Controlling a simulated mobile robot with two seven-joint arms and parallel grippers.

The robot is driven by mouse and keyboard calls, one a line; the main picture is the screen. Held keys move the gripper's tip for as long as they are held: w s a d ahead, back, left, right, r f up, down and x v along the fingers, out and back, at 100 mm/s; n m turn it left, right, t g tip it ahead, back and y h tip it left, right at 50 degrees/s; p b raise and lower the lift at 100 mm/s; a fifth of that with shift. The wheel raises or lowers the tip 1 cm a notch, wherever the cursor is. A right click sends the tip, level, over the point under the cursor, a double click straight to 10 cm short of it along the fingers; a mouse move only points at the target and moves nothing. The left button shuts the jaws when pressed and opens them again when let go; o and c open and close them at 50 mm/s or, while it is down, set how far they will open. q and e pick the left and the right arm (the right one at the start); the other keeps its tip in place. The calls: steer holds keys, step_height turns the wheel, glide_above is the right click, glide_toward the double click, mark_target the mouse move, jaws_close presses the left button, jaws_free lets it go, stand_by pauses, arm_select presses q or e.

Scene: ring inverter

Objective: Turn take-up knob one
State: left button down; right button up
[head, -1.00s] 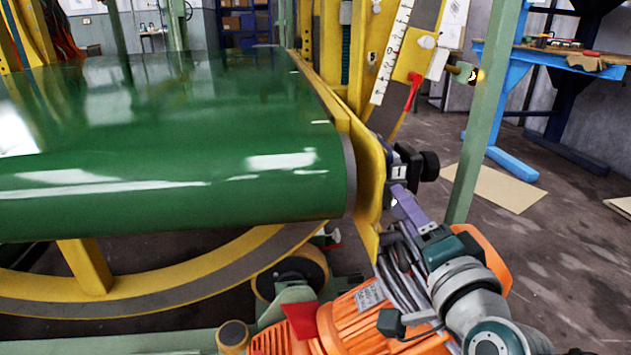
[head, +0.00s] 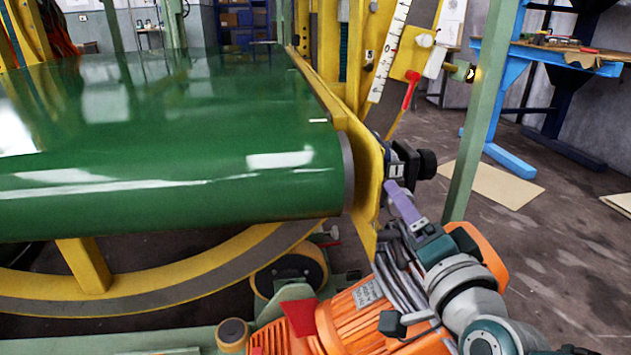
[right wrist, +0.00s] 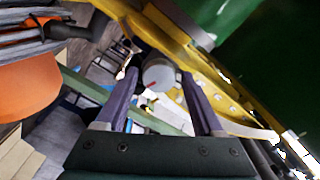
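A black take-up block with a small plate marked 1 (head: 397,171) sits on the yellow frame at the belt's right end. A black knob (head: 428,163) sticks out on its right. In the right wrist view, the fingers (right wrist: 160,76) are spread apart. A round grey knob face (right wrist: 158,73) with a red mark shows between their tips, with visible gaps on both sides. I cannot tell how deep it lies between them. My left gripper is not in view.
The green belt roller (head: 180,180) fills the left. A yellow frame plate (head: 366,185) stands close beside the fingers. A green post (head: 480,120) rises to the right of the block. A blue workbench (head: 560,62) stands at the back right.

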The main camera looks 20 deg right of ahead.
steer(key=shift+o, duration=0.8)
steer(key=p+v, duration=0.2)
steer(key=v, duration=0.8)
steer(key=shift+p, duration=0.3)
